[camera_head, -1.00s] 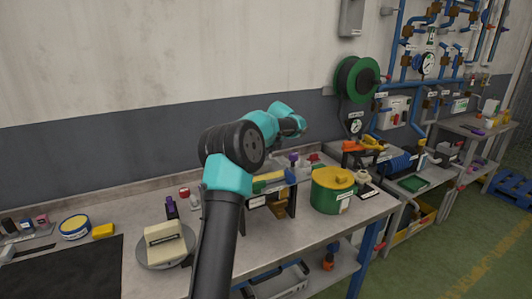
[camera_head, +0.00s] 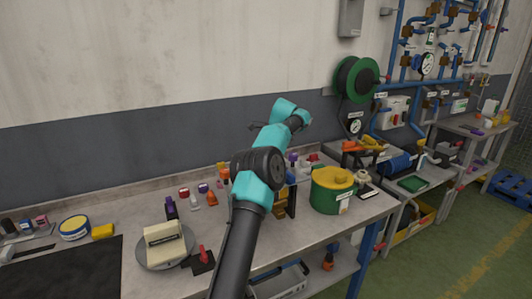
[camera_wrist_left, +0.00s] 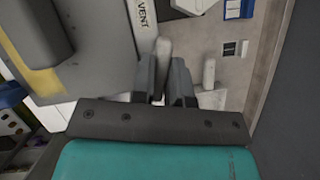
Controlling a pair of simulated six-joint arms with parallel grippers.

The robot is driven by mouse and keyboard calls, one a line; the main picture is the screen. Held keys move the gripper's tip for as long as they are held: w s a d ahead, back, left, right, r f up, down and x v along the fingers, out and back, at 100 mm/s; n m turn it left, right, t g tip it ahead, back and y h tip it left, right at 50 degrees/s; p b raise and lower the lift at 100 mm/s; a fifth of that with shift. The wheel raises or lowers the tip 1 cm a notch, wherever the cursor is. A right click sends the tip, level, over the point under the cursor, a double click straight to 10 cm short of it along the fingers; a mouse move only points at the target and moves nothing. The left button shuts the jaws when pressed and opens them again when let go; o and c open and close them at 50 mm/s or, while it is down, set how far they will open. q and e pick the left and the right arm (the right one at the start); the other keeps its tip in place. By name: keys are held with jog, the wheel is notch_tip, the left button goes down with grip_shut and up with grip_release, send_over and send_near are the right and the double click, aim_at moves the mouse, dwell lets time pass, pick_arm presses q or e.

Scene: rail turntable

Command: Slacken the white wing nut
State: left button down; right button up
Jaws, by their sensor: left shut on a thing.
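In the left wrist view, my left gripper (camera_wrist_left: 165,82) is shut on a pale, elongated piece, which looks like a wing of the white wing nut (camera_wrist_left: 163,49). The piece sticks out beyond the fingertips, and its lower part is hidden between them. It is beside a light strip labelled VENT (camera_wrist_left: 146,14). In the head view my left arm reaches across the bench, and its own links hide the fingers and the nut. My right gripper is in neither view.
A green pot with a yellow lid (camera_head: 331,189) stands right of my arm on the bench (camera_head: 135,215). A round grey dish (camera_head: 166,257) holding a cream block is to the left. Several small bottles crowd the bench behind my forearm. A green hose reel (camera_head: 357,80) hangs on the wall.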

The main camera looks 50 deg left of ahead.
pick_arm(q)
jog(key=shift+n+h, duration=0.3)
jog(key=shift+n, duration=0.6)
jog(key=c, duration=1.1)
grip_release()
